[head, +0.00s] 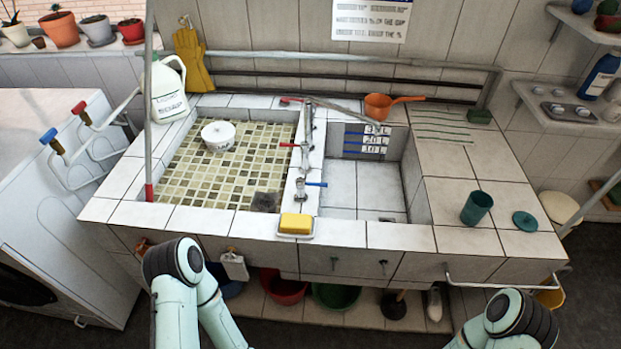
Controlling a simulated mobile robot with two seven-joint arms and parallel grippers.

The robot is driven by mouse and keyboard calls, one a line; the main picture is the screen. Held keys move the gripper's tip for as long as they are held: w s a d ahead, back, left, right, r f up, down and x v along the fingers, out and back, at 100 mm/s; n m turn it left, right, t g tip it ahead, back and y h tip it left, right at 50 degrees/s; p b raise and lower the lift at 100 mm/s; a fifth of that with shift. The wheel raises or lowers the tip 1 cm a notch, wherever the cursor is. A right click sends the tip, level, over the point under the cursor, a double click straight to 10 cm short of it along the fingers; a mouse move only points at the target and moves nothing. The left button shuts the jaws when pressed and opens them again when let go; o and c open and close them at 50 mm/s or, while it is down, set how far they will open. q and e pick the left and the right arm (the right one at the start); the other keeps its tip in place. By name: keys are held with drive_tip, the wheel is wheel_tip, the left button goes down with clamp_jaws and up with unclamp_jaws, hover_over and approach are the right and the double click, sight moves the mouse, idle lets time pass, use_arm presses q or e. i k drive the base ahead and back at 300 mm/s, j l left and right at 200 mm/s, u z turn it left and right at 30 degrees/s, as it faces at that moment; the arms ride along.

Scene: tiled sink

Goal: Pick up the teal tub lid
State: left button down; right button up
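A teal lid (524,221), small, round and flat with a knob-like centre, lies on the tiled counter at the right of the sink. A teal tub (477,207), shaped like a cup, stands upright and open just left of it, apart from it. The links of both my arms show at the bottom edge of the head view, one at the left and one at the right. Neither of my grippers can be seen. Nothing touches the lid.
A yellow sponge (295,223) sits on a dish at the front edge. A white tub (218,136) stands in the left basin. An orange pan (388,106) is at the back. A metal rail (510,283) runs along the front right. Counter tiles around the lid are clear.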

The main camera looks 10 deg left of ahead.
sight(525, 223)
drive_tip(key=z, duration=1.4)
